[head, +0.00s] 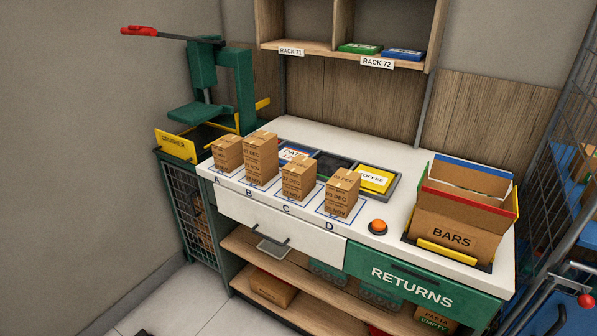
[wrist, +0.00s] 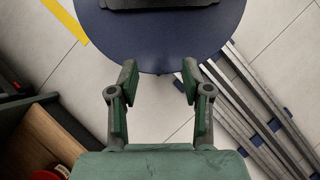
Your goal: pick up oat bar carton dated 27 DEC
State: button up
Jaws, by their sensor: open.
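Several brown cartons stand on the white counter, in outlined squares marked A to D. Carton A (head: 228,153) is at the left, the taller carton B (head: 260,158) beside it, then carton C (head: 298,178) and carton D (head: 342,192). Printed dates show on their fronts, with DEC legible on some and NOV lower on D; the day numbers are too small to read surely, so I cannot tell which is 27 DEC. My gripper (wrist: 160,72) shows only in the wrist view, open and empty above the floor, away from the cartons.
A BARS box (head: 452,240) stands open at the counter's right. An orange button (head: 377,227) is beside D. Behind the cartons are bins, one with a yellow COFFEE label (head: 374,179). A green crusher (head: 215,85) stands left; a wire trolley (head: 575,200) is right.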

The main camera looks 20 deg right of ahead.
jog(key=o, duration=0.7)
